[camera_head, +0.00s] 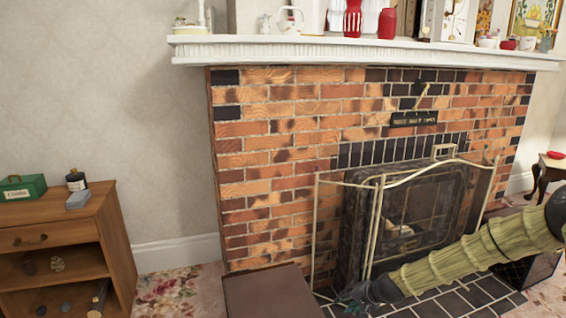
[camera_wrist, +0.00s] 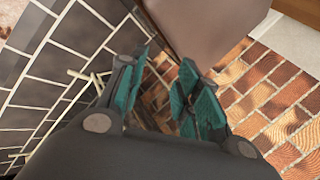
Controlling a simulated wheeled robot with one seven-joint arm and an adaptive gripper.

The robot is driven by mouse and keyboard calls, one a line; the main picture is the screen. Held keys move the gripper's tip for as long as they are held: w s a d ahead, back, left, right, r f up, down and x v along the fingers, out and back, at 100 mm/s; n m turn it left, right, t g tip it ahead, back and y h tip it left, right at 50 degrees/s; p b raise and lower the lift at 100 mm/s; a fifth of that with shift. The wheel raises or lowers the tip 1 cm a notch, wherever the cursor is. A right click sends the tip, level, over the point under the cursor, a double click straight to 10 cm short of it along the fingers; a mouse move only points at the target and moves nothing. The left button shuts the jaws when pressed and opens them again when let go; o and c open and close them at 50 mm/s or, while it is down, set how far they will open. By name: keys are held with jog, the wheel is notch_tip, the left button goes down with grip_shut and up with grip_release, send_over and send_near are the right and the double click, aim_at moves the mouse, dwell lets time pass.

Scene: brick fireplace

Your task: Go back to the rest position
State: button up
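My arm reaches in from the right in the head view, low in front of the fireplace. My gripper (camera_head: 352,298) is at its left end, just right of a brown box. In the wrist view my gripper (camera_wrist: 165,75) shows two teal-padded fingers apart, with nothing held between them. Dark tiles and brick show past the fingers.
A gold-framed fire screen (camera_head: 378,215) stands before the fireplace, close to my arm. The brown box (camera_head: 272,292) is on the floor left of my gripper. A wooden cabinet (camera_head: 70,232) stands at the left. A white mantel (camera_head: 330,50) with ornaments runs above.

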jog(key=s+a+f+n+g+h+b, duration=0.1)
jog(key=s+a+f, duration=0.1)
jog(key=s+f, duration=0.45)
jog(key=s+a+f+n+g+b, duration=0.15)
jog(key=s+f, duration=0.25)
jog(key=s, duration=0.6)
jog(key=s+a+f+n+g+h, duration=0.1)
jog(key=s+a+f, duration=0.1)
jog(key=s+f, duration=0.55)
jog(key=s+d+n+g+h+b, duration=0.1)
jog(key=s+d+n, duration=0.15)
jog(key=s, duration=1.15)
jog(key=s+d+n+g+h+b, duration=0.15)
jog(key=s+d, duration=0.25)
jog(key=s, duration=1)
notch_tip(320, 180, up, 34)
jog(key=p, duration=3.4)
jog(key=shift+s, duration=0.25)
jog(key=shift+f+m, duration=0.1)
jog(key=shift+m, duration=0.15)
